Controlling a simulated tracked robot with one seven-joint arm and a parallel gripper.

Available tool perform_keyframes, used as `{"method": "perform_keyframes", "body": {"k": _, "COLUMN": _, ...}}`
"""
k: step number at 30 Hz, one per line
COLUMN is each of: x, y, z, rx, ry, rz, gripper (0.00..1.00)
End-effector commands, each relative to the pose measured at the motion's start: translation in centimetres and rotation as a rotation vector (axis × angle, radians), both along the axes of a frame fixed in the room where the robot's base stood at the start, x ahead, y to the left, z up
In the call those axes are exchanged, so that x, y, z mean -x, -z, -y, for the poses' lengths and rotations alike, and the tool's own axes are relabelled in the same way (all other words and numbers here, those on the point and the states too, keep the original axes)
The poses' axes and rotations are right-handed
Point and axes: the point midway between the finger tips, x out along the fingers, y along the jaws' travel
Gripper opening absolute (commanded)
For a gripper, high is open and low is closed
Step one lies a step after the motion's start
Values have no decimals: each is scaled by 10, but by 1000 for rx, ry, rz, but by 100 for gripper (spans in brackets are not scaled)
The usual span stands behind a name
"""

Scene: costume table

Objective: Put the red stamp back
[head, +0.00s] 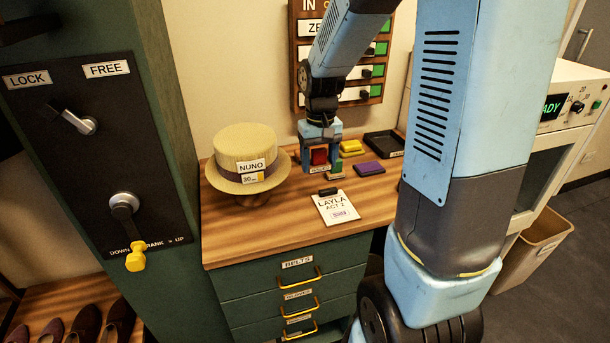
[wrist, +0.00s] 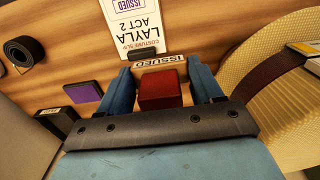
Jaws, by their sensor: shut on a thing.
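The red stamp (head: 319,156) is between the fingers of my gripper (head: 320,162), low over the wooden table. In the wrist view the red block (wrist: 159,90) sits between the two blue fingers (wrist: 161,92), which are shut on it. A white label reading ISSUED (wrist: 160,62) lies right beside the red block. I cannot tell whether the stamp's underside touches the surface below. A costume slip reading LAYLA ACT 2 (head: 337,208) lies in front, with a purple ISSUED mark on it.
A straw hat (head: 243,158) tagged NUNO stands left of my gripper. A small green-topped item (head: 335,166), a purple pad (head: 370,168), a yellow pad (head: 351,146) and a black tray (head: 384,143) are to the right. A rolled black belt (wrist: 18,52) shows in the wrist view.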

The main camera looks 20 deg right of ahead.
Motion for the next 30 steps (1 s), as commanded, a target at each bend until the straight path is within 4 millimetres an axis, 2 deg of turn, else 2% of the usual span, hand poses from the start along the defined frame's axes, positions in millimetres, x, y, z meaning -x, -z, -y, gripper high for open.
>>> {"method": "perform_keyframes", "body": {"k": 9, "x": -51, "y": 24, "z": 6, "rx": -1, "ry": 10, "rz": -1, "gripper": 46}}
{"method": "perform_keyframes", "body": {"k": 15, "x": -72, "y": 51, "z": 6, "rx": 0, "ry": 10, "rz": -2, "gripper": 46}}
{"method": "perform_keyframes", "body": {"k": 21, "x": -88, "y": 70, "z": 7, "rx": 0, "ry": 10, "rz": 0, "gripper": 46}}
{"method": "perform_keyframes", "body": {"k": 30, "x": -98, "y": 82, "z": 7, "rx": 0, "ry": 9, "rz": 0, "gripper": 46}}
